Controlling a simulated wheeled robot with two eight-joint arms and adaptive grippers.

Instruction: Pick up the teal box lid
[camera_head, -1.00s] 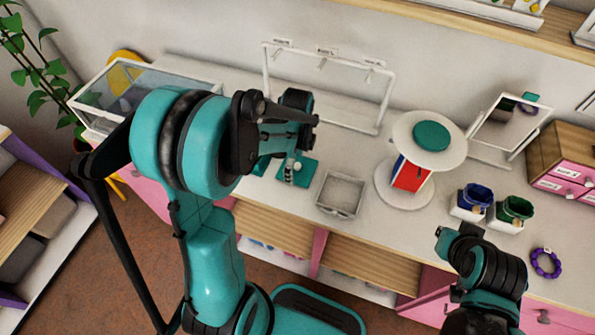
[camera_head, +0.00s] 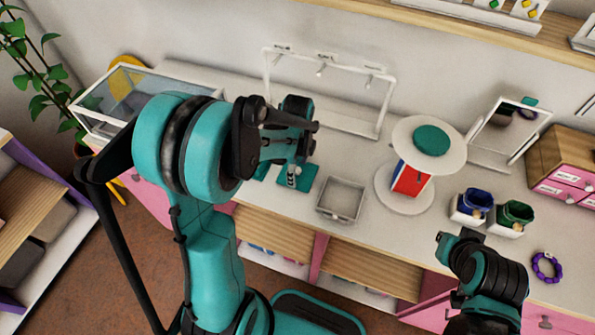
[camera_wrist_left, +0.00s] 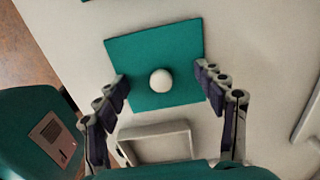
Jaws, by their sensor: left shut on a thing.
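The teal box lid (camera_head: 311,172) is a flat square with a white round knob, at the front middle of the white counter. I cannot tell whether the lid is clear of the counter. My right gripper (camera_head: 443,238) is at the lower right, away from the lid; its fingers are too unclear to judge.
An open grey tray (camera_head: 341,198) lies just right of the lid. A white rack (camera_head: 381,105) stands behind. A round two-tier stand (camera_head: 400,138), blue (camera_head: 476,199) and green pouches (camera_head: 514,213), a mirror (camera_head: 508,128) and a purple bead ring (camera_head: 546,266) are to the right.

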